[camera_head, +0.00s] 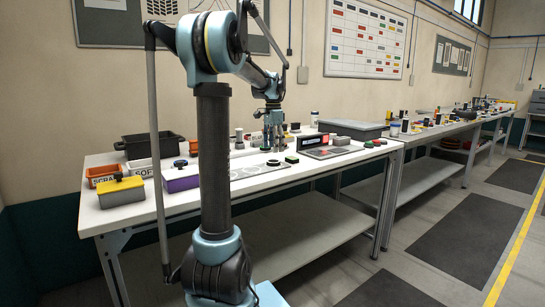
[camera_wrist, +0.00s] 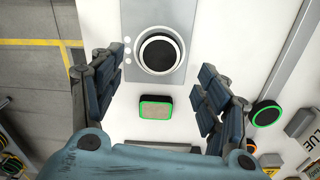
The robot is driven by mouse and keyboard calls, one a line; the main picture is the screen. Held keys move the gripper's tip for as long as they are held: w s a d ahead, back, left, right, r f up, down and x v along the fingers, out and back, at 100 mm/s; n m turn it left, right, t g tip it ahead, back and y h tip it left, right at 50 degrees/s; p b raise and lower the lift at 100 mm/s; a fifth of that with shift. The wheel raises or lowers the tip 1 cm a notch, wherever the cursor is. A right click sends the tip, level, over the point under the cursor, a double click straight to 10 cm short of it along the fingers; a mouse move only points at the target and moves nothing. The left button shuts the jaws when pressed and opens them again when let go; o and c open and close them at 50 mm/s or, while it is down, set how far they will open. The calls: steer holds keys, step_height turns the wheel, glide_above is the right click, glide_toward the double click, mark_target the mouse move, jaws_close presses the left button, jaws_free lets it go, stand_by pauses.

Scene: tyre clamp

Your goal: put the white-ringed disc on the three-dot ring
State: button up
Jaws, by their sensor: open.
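The white-ringed disc (camera_wrist: 159,51) is black with a pale ring around its top. In the head view the disc (camera_head: 273,162) lies near the right end of the plate (camera_head: 246,172). My gripper (camera_wrist: 160,88) is open and empty, its fingers spread to either side, below the disc in the wrist view. In the head view my gripper (camera_head: 275,147) is above the bench, close behind the disc.
A green-edged block (camera_wrist: 155,111) lies between the fingers in the wrist view, and a green-ringed round piece (camera_wrist: 267,114) lies right of them. In the head view, a purple box (camera_head: 181,179), a yellow-lidded box (camera_head: 121,190) and a black bin (camera_head: 150,146) stand left.

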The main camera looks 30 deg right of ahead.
mark_target(273, 161)
step_height(273, 161, up, 6)
steer(key=shift+r, duration=0.15)
steer(key=shift+a, duration=0.1)
stand_by(0.5)
